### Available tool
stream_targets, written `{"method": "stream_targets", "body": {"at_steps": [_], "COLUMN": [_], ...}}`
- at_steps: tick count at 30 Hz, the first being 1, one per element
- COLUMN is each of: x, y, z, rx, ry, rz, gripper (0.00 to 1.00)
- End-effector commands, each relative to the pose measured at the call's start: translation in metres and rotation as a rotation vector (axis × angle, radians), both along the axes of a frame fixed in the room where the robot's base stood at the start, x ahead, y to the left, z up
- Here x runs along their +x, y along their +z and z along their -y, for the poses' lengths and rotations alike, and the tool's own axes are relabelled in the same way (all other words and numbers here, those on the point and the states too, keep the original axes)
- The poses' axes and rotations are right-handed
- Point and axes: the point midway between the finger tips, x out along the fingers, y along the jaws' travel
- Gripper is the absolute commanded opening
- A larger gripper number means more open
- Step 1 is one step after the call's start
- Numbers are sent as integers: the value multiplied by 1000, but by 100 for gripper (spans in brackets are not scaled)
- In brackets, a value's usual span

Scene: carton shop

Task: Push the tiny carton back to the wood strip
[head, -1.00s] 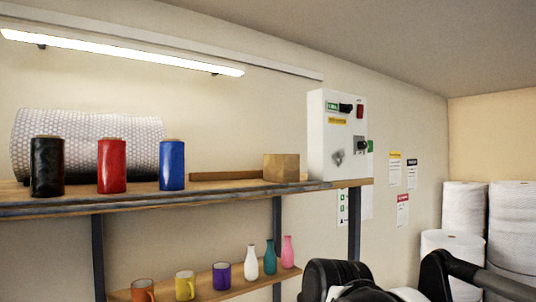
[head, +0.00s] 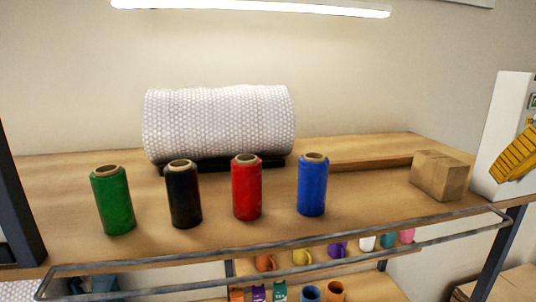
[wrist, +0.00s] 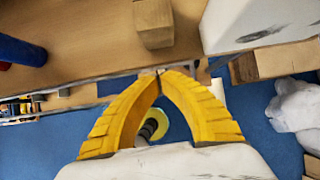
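The tiny carton (head: 440,175) is a small brown box at the right end of the upper shelf, close to the front edge. The wood strip (head: 365,162) lies along the back of the shelf, and a gap of bare shelf shows between it and the carton. My gripper (wrist: 159,72) has yellow ridged fingers whose tips meet, with nothing between them. In the head view, part of a yellow finger (head: 516,156) shows at the right edge, in front of the white box. In the wrist view the carton (wrist: 153,24) is beyond the fingertips, apart from them.
Green (head: 113,200), black (head: 184,195), red (head: 247,188) and blue (head: 312,185) spools stand left of the carton. A bubble-wrap roll (head: 218,125) lies behind them. A metal rail (head: 290,243) runs along the shelf front.

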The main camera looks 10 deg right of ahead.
Motion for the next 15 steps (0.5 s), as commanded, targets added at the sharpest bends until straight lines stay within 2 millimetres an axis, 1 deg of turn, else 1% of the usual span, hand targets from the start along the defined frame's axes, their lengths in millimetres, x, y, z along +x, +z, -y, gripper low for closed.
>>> {"method": "stream_targets", "body": {"at_steps": [4, 7, 11, 15], "x": [3, 10, 23, 39], "y": [-5, -16, -38, -65], "z": [0, 0, -2, -3], "rx": [4, 2, 2, 2], "ry": [-6, -3, -2, -3], "rz": [0, 0, 0, 0], "gripper": [0, 0, 0, 0]}}
